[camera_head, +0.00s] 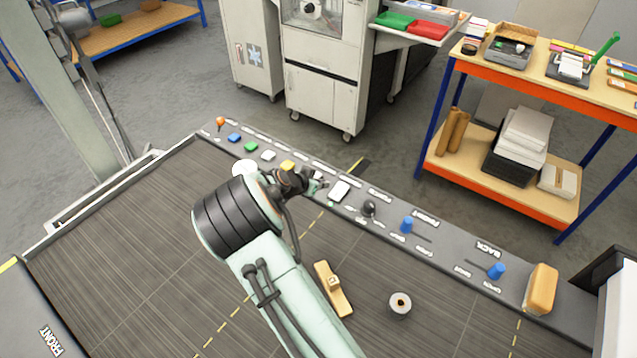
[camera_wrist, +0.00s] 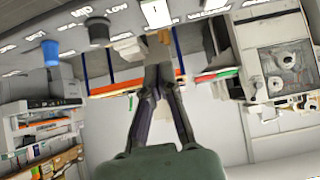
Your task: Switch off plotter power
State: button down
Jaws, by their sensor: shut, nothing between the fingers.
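A grey control strip (camera_head: 455,256) runs along the far edge of the dark plotter bed (camera_head: 150,240). A white rocker switch (camera_head: 340,190) sits on it, with a small green spot (camera_head: 331,204) at its near side. The rocker also shows at the top of the wrist view (camera_wrist: 156,13). My gripper (camera_head: 319,184) is shut and empty, just left of the rocker in the head view. In the wrist view its closed fingertips (camera_wrist: 158,72) point toward the rocker. I cannot tell whether they touch it. The rocker's label is too small to read surely.
Right of the rocker are a black knob (camera_head: 368,208) and two blue sliders (camera_head: 406,224), (camera_head: 496,271). Left are blue, green (camera_head: 251,146), white and yellow (camera_head: 287,166) buttons and an orange-topped lever (camera_head: 221,122). A wooden block (camera_head: 333,290) and a roll (camera_head: 400,303) lie on the bed.

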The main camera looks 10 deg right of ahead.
jog(key=shift+v, duration=0.85)
jog(key=shift+w+d+r+t+h, duration=0.25)
jog(key=shift+w+d+t+h, duration=0.05)
jog(key=shift+w+d, duration=0.05)
send_over(339, 191)
jog(key=f, duration=0.6)
jog(key=shift+s+a, duration=0.2)
jog(key=shift+s, duration=0.2)
jog(key=f, duration=0.3)
jog(key=shift+w+d, duration=0.2)
jog(key=shift+w, duration=0.05)
jog(key=shift+f, duration=0.45)
